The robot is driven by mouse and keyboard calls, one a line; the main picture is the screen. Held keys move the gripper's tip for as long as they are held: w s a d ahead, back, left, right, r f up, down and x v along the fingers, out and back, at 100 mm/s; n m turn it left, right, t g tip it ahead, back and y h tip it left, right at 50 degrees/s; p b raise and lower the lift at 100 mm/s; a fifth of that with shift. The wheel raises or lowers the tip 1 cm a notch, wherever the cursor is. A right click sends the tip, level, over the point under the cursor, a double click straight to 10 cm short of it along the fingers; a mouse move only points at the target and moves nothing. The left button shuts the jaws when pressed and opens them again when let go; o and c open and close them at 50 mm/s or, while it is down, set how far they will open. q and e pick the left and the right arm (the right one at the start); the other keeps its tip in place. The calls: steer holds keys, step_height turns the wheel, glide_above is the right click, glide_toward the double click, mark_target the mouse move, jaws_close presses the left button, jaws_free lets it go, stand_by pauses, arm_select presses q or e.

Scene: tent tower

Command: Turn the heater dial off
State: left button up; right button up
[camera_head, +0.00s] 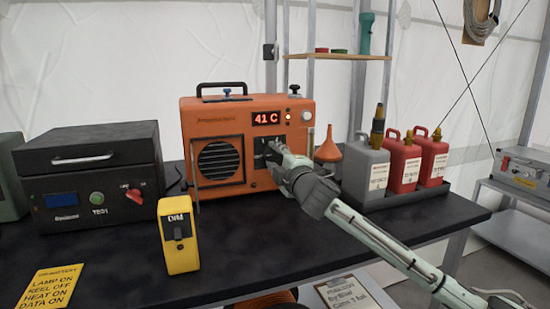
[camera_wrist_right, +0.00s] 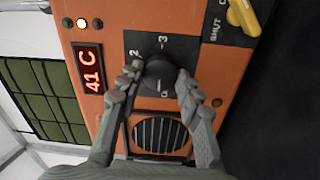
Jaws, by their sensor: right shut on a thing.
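The heater is an orange box (camera_head: 282,107) on the black table, its lit red display (camera_head: 266,118) reading 41 C. Its black dial (camera_wrist_right: 158,74) sits on a dark plate with the marks 2 and 3 readable. My right gripper (camera_wrist_right: 157,82) is shut on the dial, one finger on each side. In the head view this gripper (camera_head: 273,152) reaches the heater's front from the right and hides the dial. The dial's exact pointer setting is hard to tell. My left gripper is not in view.
A yellow lever (camera_wrist_right: 246,16) beside a SHUT label is near the dial. A yellow meter (camera_head: 179,235) stands in front of the heater, a black box (camera_head: 93,175) to the left. An orange funnel (camera_head: 328,150) and grey and red cans (camera_head: 402,163) stand to the right.

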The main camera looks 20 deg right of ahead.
steer(key=o, duration=1.2)
steer(key=shift+c, duration=0.2)
steer(key=s, duration=1.2)
steer(key=shift+d+f, duration=0.15)
steer(key=shift+d, duration=0.15)
steer(key=shift+f, duration=0.1)
